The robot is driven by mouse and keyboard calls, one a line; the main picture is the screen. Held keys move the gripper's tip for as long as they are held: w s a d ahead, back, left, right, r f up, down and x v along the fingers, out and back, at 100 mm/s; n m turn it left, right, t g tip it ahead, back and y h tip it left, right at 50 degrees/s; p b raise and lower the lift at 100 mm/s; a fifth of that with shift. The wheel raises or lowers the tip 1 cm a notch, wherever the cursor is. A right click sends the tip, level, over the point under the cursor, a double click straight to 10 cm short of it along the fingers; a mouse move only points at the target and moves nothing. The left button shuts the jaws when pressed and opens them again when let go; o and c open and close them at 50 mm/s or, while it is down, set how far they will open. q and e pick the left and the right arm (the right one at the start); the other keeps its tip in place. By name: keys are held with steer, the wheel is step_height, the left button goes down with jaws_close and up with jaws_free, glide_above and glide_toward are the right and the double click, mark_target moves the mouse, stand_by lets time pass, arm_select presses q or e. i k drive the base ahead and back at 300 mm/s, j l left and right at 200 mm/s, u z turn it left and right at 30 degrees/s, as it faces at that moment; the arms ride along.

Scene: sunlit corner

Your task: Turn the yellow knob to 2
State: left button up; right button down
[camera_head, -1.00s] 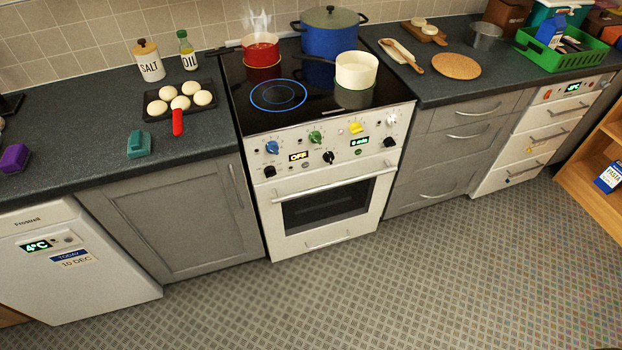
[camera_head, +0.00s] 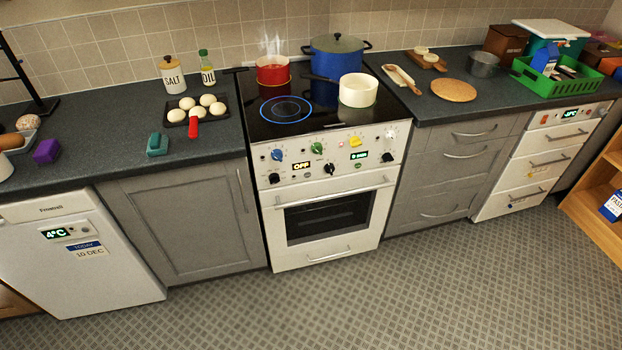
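The yellow knob (camera_head: 355,141) is on the front control panel of the white stove (camera_head: 330,206), right of the green knob (camera_head: 317,148). Its pointer setting and the number marks are too small to read. A blue knob (camera_head: 277,155) is at the panel's left and a white knob (camera_head: 391,134) at its right. Black knobs (camera_head: 330,169) sit lower on the panel. One display (camera_head: 301,166) reads OFF; another green display (camera_head: 359,156) sits below the yellow knob. Neither of my grippers is in view.
On the hob are a steaming red pot (camera_head: 272,73), a blue pot (camera_head: 336,57) and a cream pan (camera_head: 358,90). The floor (camera_head: 400,290) before the stove is clear.

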mark_target(355, 141)
steer(key=i+l, duration=0.15)
steer(key=l, duration=0.2)
steer(key=i+l, duration=0.15)
steer(key=l, duration=0.25)
steer(key=i+l, duration=0.15)
steer(key=l, duration=0.2)
